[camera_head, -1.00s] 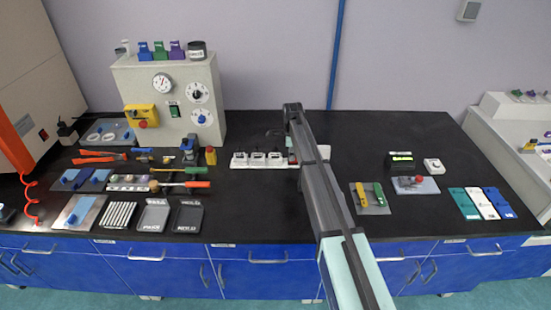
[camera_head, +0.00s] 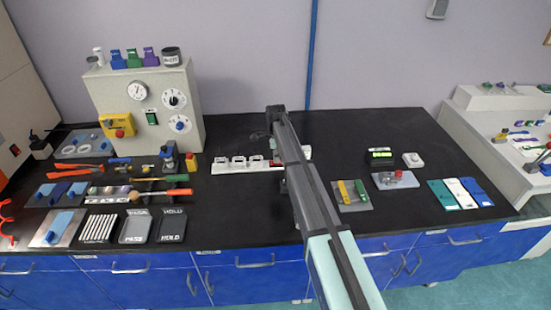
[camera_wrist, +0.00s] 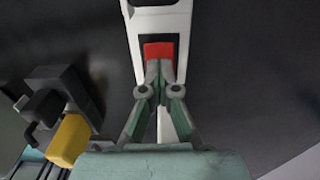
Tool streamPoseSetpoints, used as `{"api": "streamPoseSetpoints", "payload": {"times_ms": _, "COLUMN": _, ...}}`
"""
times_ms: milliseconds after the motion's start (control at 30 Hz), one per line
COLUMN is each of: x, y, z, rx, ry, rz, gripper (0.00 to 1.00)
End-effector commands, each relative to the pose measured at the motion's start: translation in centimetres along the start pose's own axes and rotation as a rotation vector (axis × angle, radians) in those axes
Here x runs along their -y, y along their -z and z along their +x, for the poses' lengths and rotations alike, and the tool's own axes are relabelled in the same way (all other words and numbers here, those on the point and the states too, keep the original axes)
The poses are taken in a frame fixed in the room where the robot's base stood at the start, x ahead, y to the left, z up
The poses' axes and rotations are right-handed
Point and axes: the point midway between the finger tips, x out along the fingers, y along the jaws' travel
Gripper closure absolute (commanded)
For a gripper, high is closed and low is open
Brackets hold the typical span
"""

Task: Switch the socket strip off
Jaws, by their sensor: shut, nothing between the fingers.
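The white socket strip (camera_head: 232,168) lies on the black bench near the middle, with several sockets along it. My arm crosses in front of its right part in the head view. In the wrist view the strip (camera_wrist: 164,22) runs down the picture, and its red switch (camera_wrist: 158,50) sits in a dark recess. My gripper (camera_wrist: 161,68) is shut and empty, its fingertips overlapping the lower edge of the red switch in this view. I cannot tell whether they touch it. The fingertips are hidden in the head view.
A yellow block with a dark body (camera_wrist: 68,140) stands left of my gripper in the wrist view. A plate with yellow and green handles (camera_head: 352,196) lies right of my arm. The rheometer (camera_head: 150,105) stands at the back left. Bare bench lies behind the strip.

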Motion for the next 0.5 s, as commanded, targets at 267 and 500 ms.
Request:
{"api": "streamPoseSetpoints", "payload": {"times_ms": 267, "x": -0.1, "y": 0.3, "z": -2.0, "rx": -0.003, "ry": 0.001, "rz": 0.002, "gripper": 1.0}}
{"api": "streamPoseSetpoints", "payload": {"times_ms": 500, "x": 0.0, "y": 0.2, "z": -6.1, "rx": -0.001, "ry": 0.005, "rz": 0.003, "gripper": 1.0}}
